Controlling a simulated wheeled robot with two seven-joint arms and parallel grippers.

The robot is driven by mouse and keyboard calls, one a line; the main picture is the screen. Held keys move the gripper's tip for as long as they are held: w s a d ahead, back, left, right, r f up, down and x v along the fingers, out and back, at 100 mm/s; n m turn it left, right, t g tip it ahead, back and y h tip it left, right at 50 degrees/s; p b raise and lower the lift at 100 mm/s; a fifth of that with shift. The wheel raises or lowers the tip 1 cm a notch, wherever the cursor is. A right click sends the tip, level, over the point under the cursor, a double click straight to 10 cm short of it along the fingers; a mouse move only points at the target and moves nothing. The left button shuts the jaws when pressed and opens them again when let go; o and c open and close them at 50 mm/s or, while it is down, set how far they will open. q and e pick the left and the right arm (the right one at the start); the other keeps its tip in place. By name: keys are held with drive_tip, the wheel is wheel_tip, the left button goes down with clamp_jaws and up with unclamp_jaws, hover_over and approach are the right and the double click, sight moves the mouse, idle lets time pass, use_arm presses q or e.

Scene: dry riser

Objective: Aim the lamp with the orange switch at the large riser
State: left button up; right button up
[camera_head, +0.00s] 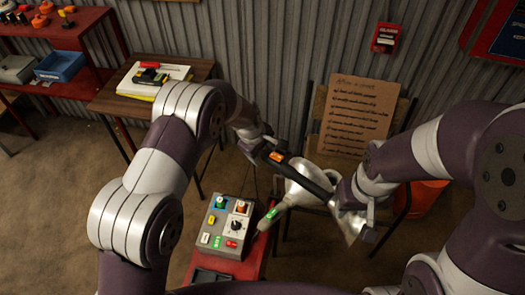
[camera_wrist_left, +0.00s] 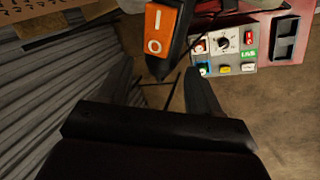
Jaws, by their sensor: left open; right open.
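The lamp's orange switch (camera_head: 277,156) sits on a black handle (camera_head: 312,182) that slants down to the right in the head view. The switch (camera_wrist_left: 160,28) shows I and O marks in the left wrist view. My left gripper (camera_head: 262,146) is open at the handle's upper end; the handle end lies ahead of and between its fingers (camera_wrist_left: 161,78), contact unclear. A second, pale handle with a green switch (camera_head: 272,213) leads up to a white shade (camera_head: 303,183). My right gripper (camera_head: 345,197) is open near the black handle's lower end, partly hidden. I cannot identify the large riser.
A grey control box (camera_head: 229,226) with coloured buttons stands on a red stand (camera_head: 257,257) below the lamps. A written board (camera_head: 358,115) leans at the corrugated wall. A wooden table (camera_head: 120,103) stands behind my left arm. Red shelving (camera_head: 62,38) is at the far left.

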use_arm(q)
drive_tip(key=shift+w+d+f, duration=0.1)
drive_tip(key=shift+d+f, duration=0.2)
drive_tip(key=shift+f, duration=0.3)
drive_tip(key=shift+a, duration=0.1)
clamp_jaws()
